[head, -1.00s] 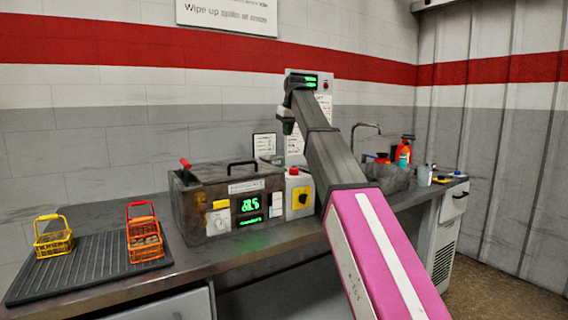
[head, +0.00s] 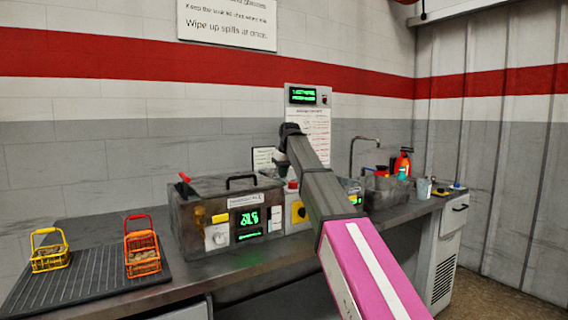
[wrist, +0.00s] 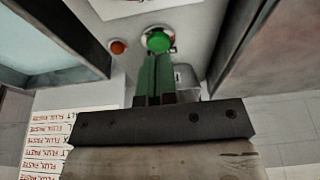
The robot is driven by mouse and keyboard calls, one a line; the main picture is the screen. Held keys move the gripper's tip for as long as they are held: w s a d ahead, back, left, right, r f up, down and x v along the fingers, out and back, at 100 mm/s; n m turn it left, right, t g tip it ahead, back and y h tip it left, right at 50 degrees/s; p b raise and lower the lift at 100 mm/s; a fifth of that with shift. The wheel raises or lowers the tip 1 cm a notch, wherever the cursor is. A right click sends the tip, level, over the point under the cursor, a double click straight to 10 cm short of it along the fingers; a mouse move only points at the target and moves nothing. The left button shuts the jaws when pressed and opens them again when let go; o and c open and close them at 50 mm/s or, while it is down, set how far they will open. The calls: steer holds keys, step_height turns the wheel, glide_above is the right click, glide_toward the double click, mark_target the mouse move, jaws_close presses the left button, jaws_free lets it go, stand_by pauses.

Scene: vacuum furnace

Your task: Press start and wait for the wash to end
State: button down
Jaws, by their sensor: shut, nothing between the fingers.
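In the wrist view my gripper (wrist: 157,62) has its two green fingers shut together, with nothing between them. The fingertips point at a round green button (wrist: 158,40) on a grey panel and appear very near it; I cannot tell whether they touch. A smaller orange-red button (wrist: 118,47) sits to its left. In the head view the fingers are hidden behind my arm. A grey tank (head: 200,205) with a dial and a lit green display (head: 248,220) stands on the bench. Part of another lit unit (head: 355,200) shows behind my arm.
A yellow basket (head: 50,255) and a red-orange basket (head: 142,250) stand on a ribbed black mat (head: 90,283) at the left. A wall panel (head: 302,95) has lit green text. A sink tap (head: 365,140) and bottles stand at the right.

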steer(key=shift+f, duration=0.9)
steer(key=shift+s+f, duration=0.2)
steer(key=shift+f, duration=0.75)
steer(key=shift+w+r, duration=0.1)
steer(key=shift+r, duration=0.2)
steer(key=r, duration=0.4)
steer(key=shift+w+r, duration=0.2)
steer(key=shift+r, duration=0.15)
steer(key=v, duration=0.9)
steer(key=shift+s+r, duration=0.3)
